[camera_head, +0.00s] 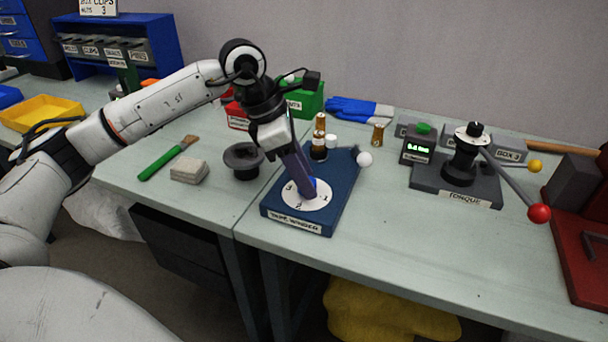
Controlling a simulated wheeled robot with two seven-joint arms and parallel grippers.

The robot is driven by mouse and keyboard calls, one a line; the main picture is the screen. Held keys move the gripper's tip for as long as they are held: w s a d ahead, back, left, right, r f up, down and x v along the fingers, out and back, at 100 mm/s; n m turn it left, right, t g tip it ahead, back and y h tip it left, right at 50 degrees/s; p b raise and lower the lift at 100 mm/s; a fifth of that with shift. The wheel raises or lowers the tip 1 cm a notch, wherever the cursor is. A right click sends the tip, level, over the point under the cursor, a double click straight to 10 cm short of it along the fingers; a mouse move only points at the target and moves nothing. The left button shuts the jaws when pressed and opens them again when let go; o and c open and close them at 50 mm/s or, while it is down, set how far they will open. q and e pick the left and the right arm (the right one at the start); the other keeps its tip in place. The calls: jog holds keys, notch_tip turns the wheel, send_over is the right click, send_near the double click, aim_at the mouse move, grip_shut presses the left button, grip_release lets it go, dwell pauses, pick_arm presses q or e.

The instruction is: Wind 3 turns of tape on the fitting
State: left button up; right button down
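The blue tape winder (278,216) sits on the bench in the middle of the head view. It has a white numbered dial (294,200) at its front and a lever with a white ball (364,159) at its back right. My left gripper (311,194) points down at the dial, with a small blue part showing at its fingertips. I cannot tell whether the fingers are closed on it. A brass-coloured fitting with a dark base (319,140) stands at the back of the winder. Another small brass fitting (377,135) stands on the bench behind. My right gripper is not in view.
The torque stand (455,190) with a red-ball lever (539,213) is at right, beside a green-lit display (417,149). A black cup-like holder (243,162), a grey block (189,171) and a green brush (165,160) lie left. Blue gloves (358,109) lie behind. The front right bench is clear.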

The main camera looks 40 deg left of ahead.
pick_arm(q)
jog(key=n+t+y, duration=0.1)
jog(key=n, duration=0.3)
jog(key=shift+d+n+b, duration=0.15)
jog(key=shift+n+b, duration=0.15)
jog(key=shift+n+y, duration=0.6)
jog(key=shift+n, duration=0.6)
jog(key=shift+s, duration=0.1)
jog(key=c, duration=0.9)
jog(key=shift+f+m+b, duration=0.1)
jog(key=shift+m+b, duration=0.2)
jog(key=shift+m, duration=0.2)
jog(key=o, duration=0.7)
jog(key=shift+m+h, duration=0.3)
jog(key=shift+m, duration=0.2)
jog(key=o, duration=0.5)
